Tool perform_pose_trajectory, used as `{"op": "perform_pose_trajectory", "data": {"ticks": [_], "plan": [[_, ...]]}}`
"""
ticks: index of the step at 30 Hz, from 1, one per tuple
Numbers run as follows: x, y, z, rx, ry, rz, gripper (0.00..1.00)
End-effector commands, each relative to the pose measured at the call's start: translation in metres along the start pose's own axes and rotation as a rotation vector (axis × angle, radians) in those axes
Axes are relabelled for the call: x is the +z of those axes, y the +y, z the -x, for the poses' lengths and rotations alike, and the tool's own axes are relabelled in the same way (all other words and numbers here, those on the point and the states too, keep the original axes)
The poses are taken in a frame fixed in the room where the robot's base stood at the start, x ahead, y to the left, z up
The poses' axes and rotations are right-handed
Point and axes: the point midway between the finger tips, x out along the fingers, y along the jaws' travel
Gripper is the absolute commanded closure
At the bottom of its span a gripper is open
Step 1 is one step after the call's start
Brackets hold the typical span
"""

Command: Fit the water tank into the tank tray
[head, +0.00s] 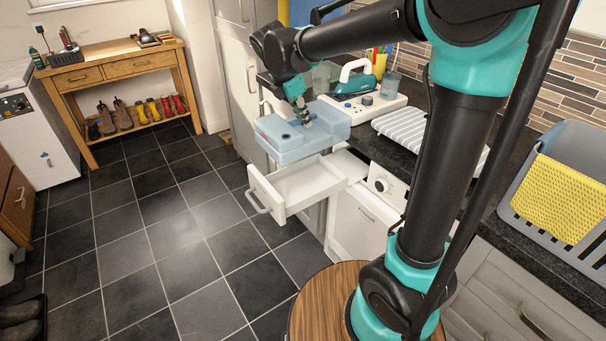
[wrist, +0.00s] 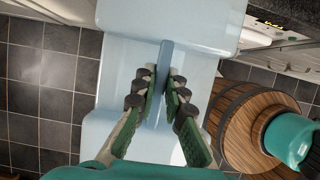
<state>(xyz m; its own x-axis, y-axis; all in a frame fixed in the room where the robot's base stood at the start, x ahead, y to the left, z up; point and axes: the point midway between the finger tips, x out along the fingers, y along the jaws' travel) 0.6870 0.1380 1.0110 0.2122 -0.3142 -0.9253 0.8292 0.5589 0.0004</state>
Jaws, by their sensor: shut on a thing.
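In the wrist view the fingers (wrist: 163,75) stand on both sides of the blue rib (wrist: 166,56), with the tank body (wrist: 150,12) beyond. The tank looks roughly level. The tank tray (head: 305,184) is a white, open drawer with a looped front handle, pulled out below the counter. It looks empty. The tank overlaps its rear side in the head view; I cannot tell the gap between them.
The dark counter (head: 353,148) beside the tank carries a white board with a teal iron (head: 355,82) and a striped cloth (head: 425,126). A grey basket with a yellow cloth (head: 560,200) stands at the right. The tiled floor (head: 160,235) left of the tray is clear.

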Motion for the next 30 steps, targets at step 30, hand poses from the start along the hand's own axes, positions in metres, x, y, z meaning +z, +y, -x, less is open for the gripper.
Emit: {"op": "perform_pose_trajectory", "data": {"ticks": [30], "plan": [[-0.063, 0.000, -0.153, 0.000, 0.000, -0.001, 1.00]]}}
